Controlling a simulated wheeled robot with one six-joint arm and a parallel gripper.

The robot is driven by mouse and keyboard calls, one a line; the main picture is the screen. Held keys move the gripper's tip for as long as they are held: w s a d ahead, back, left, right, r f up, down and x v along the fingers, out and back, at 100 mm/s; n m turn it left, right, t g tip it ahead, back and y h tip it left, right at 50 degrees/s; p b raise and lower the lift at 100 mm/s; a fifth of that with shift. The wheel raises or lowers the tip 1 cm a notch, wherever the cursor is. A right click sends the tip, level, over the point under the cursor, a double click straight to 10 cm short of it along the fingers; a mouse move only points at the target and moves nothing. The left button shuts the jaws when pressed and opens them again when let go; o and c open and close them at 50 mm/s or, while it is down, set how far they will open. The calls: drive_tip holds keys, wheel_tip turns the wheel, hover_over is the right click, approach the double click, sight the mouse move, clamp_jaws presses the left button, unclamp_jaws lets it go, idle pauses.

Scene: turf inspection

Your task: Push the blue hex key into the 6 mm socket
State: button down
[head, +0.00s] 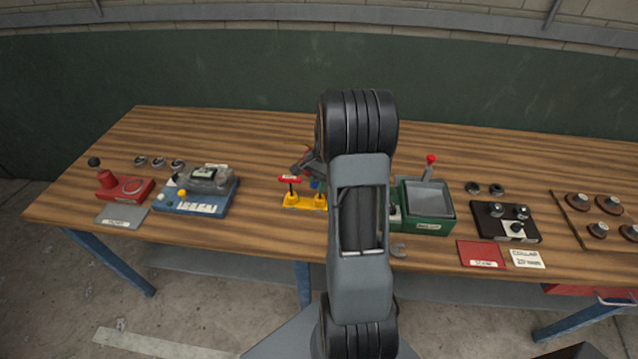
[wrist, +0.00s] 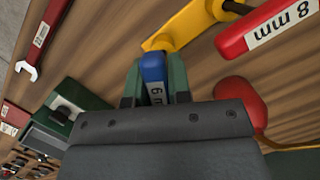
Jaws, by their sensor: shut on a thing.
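The blue hex key (wrist: 152,68) has a blue handle with a white label that reads "6 m" before my gripper covers it. My gripper (wrist: 155,80) is shut on this handle, a green finger on each side. The yellow socket block (wrist: 188,22) lies just beyond the handle in the wrist view. In the head view the block (head: 291,201) stands left of my arm, with a bit of the blue handle (head: 315,184) above its right end. The key's tip and the 6 mm socket are hidden, so I cannot tell whether the tip is in.
A red 8 mm key (wrist: 268,25) stands at the block's other end, also visible in the head view (head: 290,178). A red rounded object (wrist: 240,102) lies close to my gripper. A green box (head: 425,208) stands right of my arm. A wrench (wrist: 40,38) lies on the table.

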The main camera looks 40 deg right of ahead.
drive_tip(key=shift+f, duration=0.4)
drive_tip(key=c, duration=1)
unclamp_jaws()
drive_tip(key=b+v, duration=0.1)
drive_tip(key=v, duration=1.3)
drive_tip(key=shift+f, duration=0.1)
